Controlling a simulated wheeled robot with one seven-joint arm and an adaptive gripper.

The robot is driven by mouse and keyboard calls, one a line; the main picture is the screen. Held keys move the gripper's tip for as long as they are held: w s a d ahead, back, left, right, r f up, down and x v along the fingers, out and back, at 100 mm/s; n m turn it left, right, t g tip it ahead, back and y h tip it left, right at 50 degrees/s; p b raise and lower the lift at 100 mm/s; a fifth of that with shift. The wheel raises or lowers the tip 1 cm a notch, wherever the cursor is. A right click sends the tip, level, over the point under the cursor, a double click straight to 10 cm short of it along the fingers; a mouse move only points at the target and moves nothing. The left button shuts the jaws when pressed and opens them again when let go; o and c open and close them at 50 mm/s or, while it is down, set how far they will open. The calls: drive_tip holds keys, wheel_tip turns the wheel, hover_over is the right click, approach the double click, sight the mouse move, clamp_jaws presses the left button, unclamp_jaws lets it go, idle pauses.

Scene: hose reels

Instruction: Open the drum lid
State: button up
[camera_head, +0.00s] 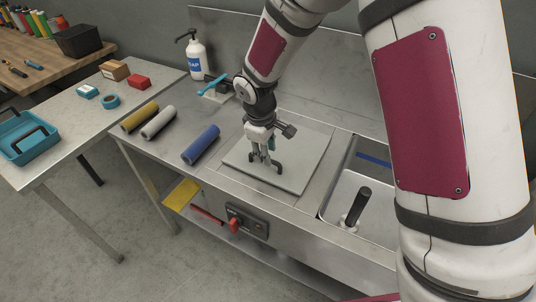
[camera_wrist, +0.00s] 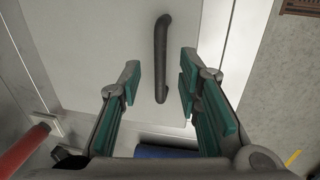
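The drum lid appears to be the flat, pale square plate (camera_head: 305,160) lying closed on the steel bench, and it fills the middle of the wrist view (camera_wrist: 105,50). A dark bar handle (camera_wrist: 162,55) stands on it. My gripper (camera_head: 265,162) is low over the plate and points down. In the wrist view my gripper (camera_wrist: 160,82) is open, its teal-padded fingers on either side of the handle's near end. A gap shows between the handle and each finger. In the head view the handle is hard to tell from the dark fingertips.
Yellow, grey and blue rolls (camera_head: 201,145) lie left of the plate. A soap bottle (camera_head: 196,58) stands behind. A sink basin (camera_head: 375,190) with an upright black-handled tool (camera_head: 356,205) is at right. A red knob (camera_head: 234,226) sits on the bench front.

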drive_tip(key=shift+w+d+f, duration=0.1)
drive_tip(key=shift+w+f, duration=0.05)
drive_tip(key=shift+f, duration=0.5)
drive_tip(key=shift+w+d+f, duration=0.1)
drive_tip(key=shift+f, duration=0.55)
drive_tip(key=shift+c, duration=0.2)
clamp_jaws()
drive_tip(key=shift+r, duration=0.15)
